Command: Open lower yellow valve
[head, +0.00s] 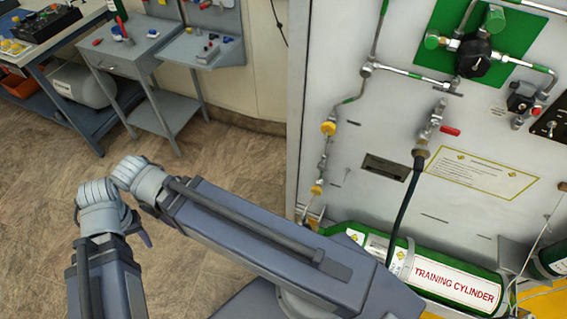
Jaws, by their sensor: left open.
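Two yellow valve knobs sit on the thin pipe at the left edge of the white panel. The upper yellow valve (328,128) is above the lower yellow valve (317,189). I cannot tell from its look how far the lower one is turned. My left arm reaches across the bottom left, in front of the floor. Of my left gripper (143,236) at most a small dark part shows beside the arm joint; it is open, well left of the lower valve and apart from it. My right gripper is not in view.
A green training cylinder (446,282) lies at the panel's foot, with a black hose (403,215) hanging above it. A red-handled valve (450,131) sits on the panel. A grey workbench (130,50) stands at the back left. The floor (230,170) between is clear.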

